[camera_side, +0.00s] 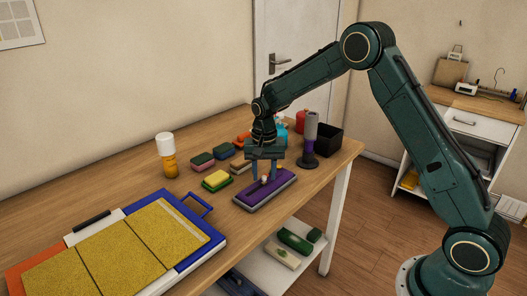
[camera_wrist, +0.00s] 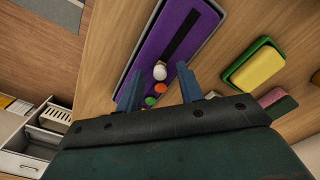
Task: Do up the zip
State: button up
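The zip piece is a purple pad (camera_side: 270,189) on a grey board, lying on the wooden table; it also shows in the wrist view (camera_wrist: 152,50). A dark strip (camera_wrist: 184,37) runs along the pad's middle. A white ball (camera_wrist: 159,72), an orange ball (camera_wrist: 160,88) and a green ball (camera_wrist: 150,101) sit in a row at the near end of the strip. I cannot tell how they join the zip. My gripper (camera_wrist: 158,80) points down over the pad, its blue fingers open on either side of the balls. It also shows in the side view (camera_side: 264,177). I see no grip on anything.
A yellow-green sponge (camera_side: 217,180) and other sponges lie left of the pad. A grey-purple cylinder on a stand (camera_side: 310,140) and a black bin (camera_side: 328,139) stand behind right. A bottle (camera_side: 167,155) and a blue-edged board with yellow panels (camera_side: 130,245) are farther left.

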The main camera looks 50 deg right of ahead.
aim_at(248, 195)
grip_shut()
jog(key=shift+a, duration=3.55)
grip_release()
notch_tip(248, 195, up, 14)
